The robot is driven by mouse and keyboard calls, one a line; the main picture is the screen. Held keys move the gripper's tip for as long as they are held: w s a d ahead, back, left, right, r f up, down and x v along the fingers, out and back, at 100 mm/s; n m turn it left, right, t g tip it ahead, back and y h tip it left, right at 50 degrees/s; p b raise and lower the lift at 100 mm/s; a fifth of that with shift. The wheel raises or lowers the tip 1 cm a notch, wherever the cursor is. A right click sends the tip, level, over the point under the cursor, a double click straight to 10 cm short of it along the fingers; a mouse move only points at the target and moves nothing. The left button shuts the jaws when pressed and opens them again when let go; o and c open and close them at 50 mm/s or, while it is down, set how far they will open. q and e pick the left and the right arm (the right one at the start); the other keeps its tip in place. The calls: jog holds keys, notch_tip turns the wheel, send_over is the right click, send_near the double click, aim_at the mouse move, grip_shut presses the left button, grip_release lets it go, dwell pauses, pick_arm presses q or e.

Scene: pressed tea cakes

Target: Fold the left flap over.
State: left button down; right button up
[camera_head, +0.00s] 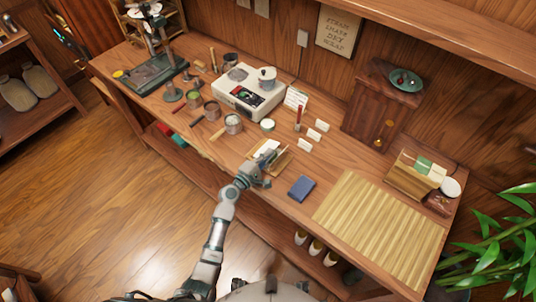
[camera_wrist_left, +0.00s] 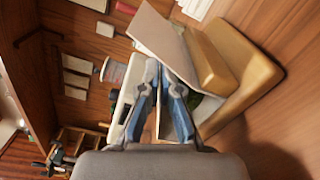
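A wrapper (camera_head: 279,164) with a pale tea cake or sheet (camera_head: 268,147) on it lies near the front edge of the bench. In the left wrist view, its tan folds (camera_wrist_left: 240,65) stand at the upper right, with a pale flap (camera_wrist_left: 168,38) tilted up from them. My left gripper (camera_head: 262,167) is at the wrapper's front left side. In the left wrist view, its fingers (camera_wrist_left: 160,72) are close together and their tips reach the flap's lower edge. Whether they pinch the flap is hidden. My right gripper is not in view.
A blue block (camera_head: 301,188) lies right of the wrapper, before a slatted bamboo mat (camera_head: 373,228). Several small white cards (camera_head: 313,135) stand behind the wrapper.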

pick_arm(q)
jog(key=c, duration=1.4)
grip_release()
jog(key=shift+s+f, duration=0.1)
